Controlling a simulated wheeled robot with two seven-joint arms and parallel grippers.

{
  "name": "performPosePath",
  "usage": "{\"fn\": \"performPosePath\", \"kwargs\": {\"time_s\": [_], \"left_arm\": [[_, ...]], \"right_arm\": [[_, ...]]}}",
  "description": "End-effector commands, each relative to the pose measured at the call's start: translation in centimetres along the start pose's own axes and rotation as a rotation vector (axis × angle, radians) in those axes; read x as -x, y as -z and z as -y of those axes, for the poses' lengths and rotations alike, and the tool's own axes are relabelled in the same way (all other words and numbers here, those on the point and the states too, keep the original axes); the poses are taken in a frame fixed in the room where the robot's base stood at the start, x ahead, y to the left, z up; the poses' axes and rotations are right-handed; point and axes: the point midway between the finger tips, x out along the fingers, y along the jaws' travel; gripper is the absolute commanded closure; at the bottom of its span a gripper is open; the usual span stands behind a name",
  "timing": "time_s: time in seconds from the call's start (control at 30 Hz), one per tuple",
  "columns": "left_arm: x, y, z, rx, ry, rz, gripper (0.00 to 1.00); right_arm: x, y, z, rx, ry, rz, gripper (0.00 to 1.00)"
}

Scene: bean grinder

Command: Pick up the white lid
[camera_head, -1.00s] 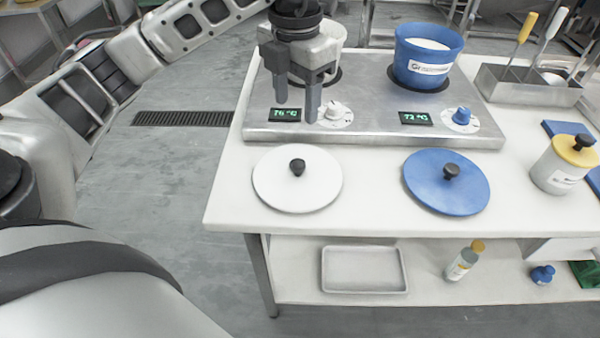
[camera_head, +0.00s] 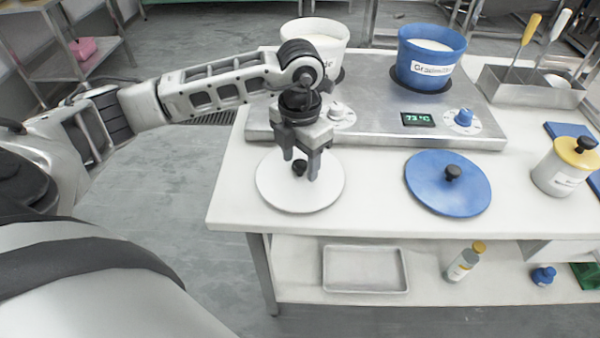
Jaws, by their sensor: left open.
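The white lid (camera_head: 299,197) is a flat round disc with a black knob (camera_head: 300,167) and lies flat on the white table at the front left. My left gripper (camera_head: 301,172) points down over the lid. Its fingers are open, one on each side of the knob. I cannot tell whether they touch it. My right gripper is not in view.
A blue lid (camera_head: 447,184) lies to the right on the table (camera_head: 375,180). Behind stands a steel hot plate (camera_head: 380,126) with a white pot (camera_head: 318,42) and a blue pot (camera_head: 430,58). A white jar with a yellow lid (camera_head: 566,165) stands at far right.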

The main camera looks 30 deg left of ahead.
Motion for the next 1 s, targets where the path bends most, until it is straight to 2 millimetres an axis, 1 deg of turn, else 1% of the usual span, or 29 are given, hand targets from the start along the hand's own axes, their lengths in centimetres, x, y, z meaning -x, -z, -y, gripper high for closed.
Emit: {"fn": "performPosePath", "kwargs": {"time_s": [0.17, 0.27, 0.3, 0.33, 0.37, 0.63, 0.77, 0.87, 0.97, 1.0], "left_arm": [[0.0, 0.0, 0.0, 0.0, 0.0, 0.001, 0.46], [0.0, 0.0, 0.0, 0.0, 0.0, 0.001, 0.71], [0.0, 0.0, 0.0, 0.0, 0.0, 0.001, 0.83], [0.0, 0.0, 0.0, 0.0, 0.0, 0.001, 0.91], [0.0, 0.0, 0.0, 0.0, 0.0, 0.001, 0.95], [0.1, 0.0, 0.0, 0.0, 0.0, 0.001, 0.96], [0.6, -0.1, 0.0, 0.001, 0.0, 0.003, 0.96], [1.5, -0.1, 0.0, 0.001, 0.001, 0.005, 0.96], [3.0, -0.1, -0.1, 0.001, -0.001, 0.006, 0.96], [3.7, -0.1, 0.4, -0.003, 0.001, 0.005, 0.96]], "right_arm": [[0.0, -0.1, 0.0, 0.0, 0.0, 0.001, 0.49], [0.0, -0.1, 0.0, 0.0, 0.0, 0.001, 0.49], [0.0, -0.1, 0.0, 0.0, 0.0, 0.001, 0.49], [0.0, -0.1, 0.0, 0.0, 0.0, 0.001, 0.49], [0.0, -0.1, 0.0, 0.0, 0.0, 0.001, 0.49], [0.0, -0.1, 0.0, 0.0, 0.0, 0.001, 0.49], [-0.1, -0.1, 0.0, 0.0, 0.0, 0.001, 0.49], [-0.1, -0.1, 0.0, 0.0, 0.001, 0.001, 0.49], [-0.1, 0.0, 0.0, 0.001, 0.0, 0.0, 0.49], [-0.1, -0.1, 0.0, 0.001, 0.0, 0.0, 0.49]]}}
